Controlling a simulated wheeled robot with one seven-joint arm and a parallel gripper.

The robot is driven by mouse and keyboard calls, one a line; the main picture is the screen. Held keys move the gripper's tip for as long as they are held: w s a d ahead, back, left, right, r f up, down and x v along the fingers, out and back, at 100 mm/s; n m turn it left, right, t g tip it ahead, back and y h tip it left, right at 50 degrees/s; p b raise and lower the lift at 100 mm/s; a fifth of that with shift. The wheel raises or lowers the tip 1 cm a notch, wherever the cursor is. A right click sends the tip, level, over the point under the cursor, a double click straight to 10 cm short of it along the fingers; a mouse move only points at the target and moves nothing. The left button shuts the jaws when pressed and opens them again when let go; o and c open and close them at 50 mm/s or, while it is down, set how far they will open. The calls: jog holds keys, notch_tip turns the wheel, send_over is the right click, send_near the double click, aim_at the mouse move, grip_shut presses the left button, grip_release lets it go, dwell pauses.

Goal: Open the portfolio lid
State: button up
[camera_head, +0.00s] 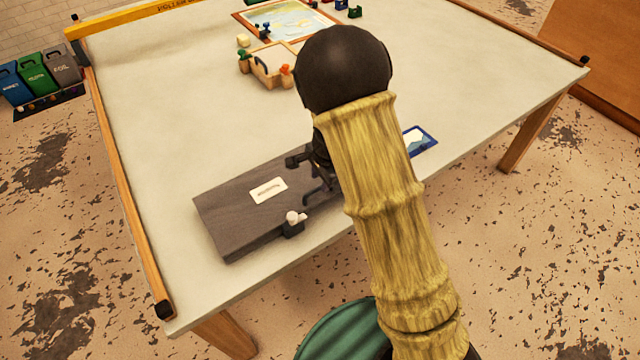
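The portfolio (225,205) is a flat dark grey box lying on the table, with its lid down and a white label (268,190) on top. A white knob on a dark clasp (294,222) sits at its front edge. My gripper (306,178) is over the right part of the portfolio, its dark fingers seen from the side. I cannot tell whether it is open or touches the lid. My yellowish arm hides the right end of the portfolio.
The pale table (160,120) has wooden edges. A blue-framed picture (418,140) lies right of my arm. A small wooden playset (268,66) and a framed map (285,20) are at the back. Bins (38,78) stand beyond the left edge. The table's left part is clear.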

aim_at(319, 187)
jog(key=shift+w+a+f, duration=0.1)
jog(key=shift+w+f, duration=0.05)
jog(key=shift+f, duration=0.65)
jog(key=shift+w+a+f, duration=0.1)
jog(key=shift+f, duration=0.65)
grip_shut()
jog(key=shift+d+r, duration=0.1)
jog(key=shift+r, duration=0.1)
